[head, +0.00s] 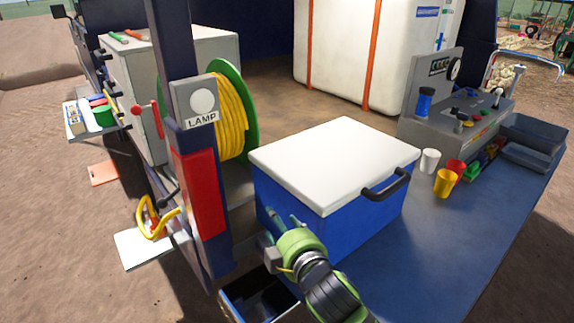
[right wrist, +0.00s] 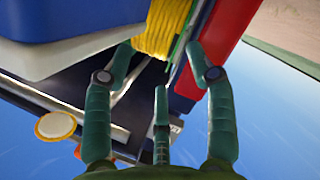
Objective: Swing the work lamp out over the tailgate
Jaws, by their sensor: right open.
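A grey plate marked LAMP, with a round white disc (head: 203,101), is fixed to the dark blue post (head: 172,60). I cannot tell whether this disc is the work lamp itself. A red panel (head: 199,190) sits below it on the post. The blue tailgate surface (head: 420,270) spreads to the right. My right gripper (head: 276,226) is in front of the cooler's near corner, right of the post. In the right wrist view my right gripper (right wrist: 160,62) is open with nothing between its fingers; the red panel (right wrist: 222,35) is beyond them. My left gripper is not in view.
A blue cooler with a white lid (head: 335,160) stands close to my right gripper. A yellow hose reel (head: 232,115) is behind the post. Cups (head: 445,183) and a control panel (head: 455,125) stand at right. A yellow-rimmed disc (right wrist: 57,125) shows in the wrist view.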

